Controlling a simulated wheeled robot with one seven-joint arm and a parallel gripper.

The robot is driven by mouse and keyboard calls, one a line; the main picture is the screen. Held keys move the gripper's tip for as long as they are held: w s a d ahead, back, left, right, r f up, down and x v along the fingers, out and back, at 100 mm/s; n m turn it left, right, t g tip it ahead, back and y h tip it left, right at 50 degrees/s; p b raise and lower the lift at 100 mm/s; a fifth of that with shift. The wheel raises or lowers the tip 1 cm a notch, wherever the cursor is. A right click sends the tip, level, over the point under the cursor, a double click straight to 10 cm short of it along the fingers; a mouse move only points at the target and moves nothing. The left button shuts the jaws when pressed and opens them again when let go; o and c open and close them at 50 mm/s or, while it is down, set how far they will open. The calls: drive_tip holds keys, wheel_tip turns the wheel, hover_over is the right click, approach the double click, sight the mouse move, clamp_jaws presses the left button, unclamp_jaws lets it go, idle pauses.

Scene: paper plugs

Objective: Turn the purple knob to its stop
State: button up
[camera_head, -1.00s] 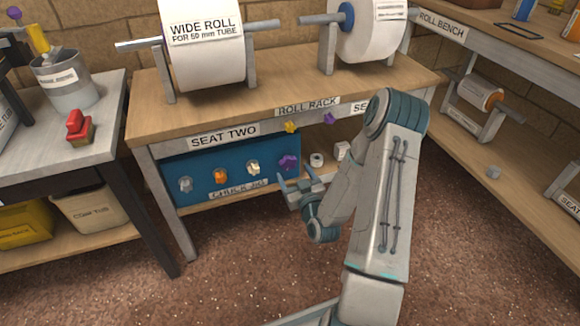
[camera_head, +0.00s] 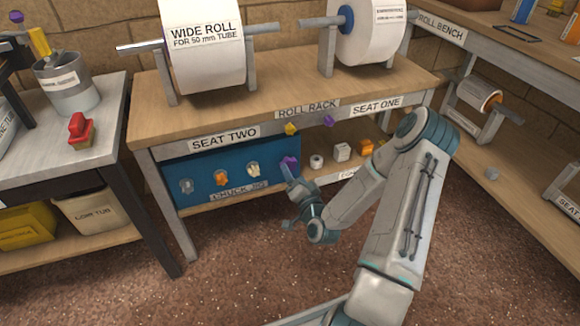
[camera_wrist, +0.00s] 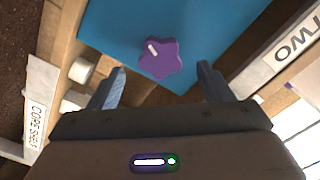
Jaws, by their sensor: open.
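The purple knob (camera_head: 289,166) is a lobed knob at the right end of the blue chuck jig panel (camera_head: 209,165), under the bench's front edge. In the wrist view the purple knob (camera_wrist: 160,58) shows a white mark on its upper left part. My gripper (camera_head: 286,178) is just in front of the knob in the head view. In the wrist view my gripper (camera_wrist: 160,78) is open, with one finger on each side and the knob a little beyond the tips. The fingers appear apart from the knob.
A grey, an orange (camera_head: 221,178) and a cream knob (camera_head: 253,170) sit left on the same panel. A yellow knob (camera_head: 291,129) and another purple one (camera_head: 328,120) are on the bench front. White pieces (camera_head: 342,152) lie on the shelf to the right.

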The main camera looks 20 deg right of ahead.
sight(287, 163)
drive_tip(key=shift+m, duration=0.3)
drive_tip(key=shift+w+b, duration=0.3)
drive_tip(key=shift+w, duration=1.7)
drive_tip(key=c, duration=1)
drive_tip(key=shift+o, duration=0.2)
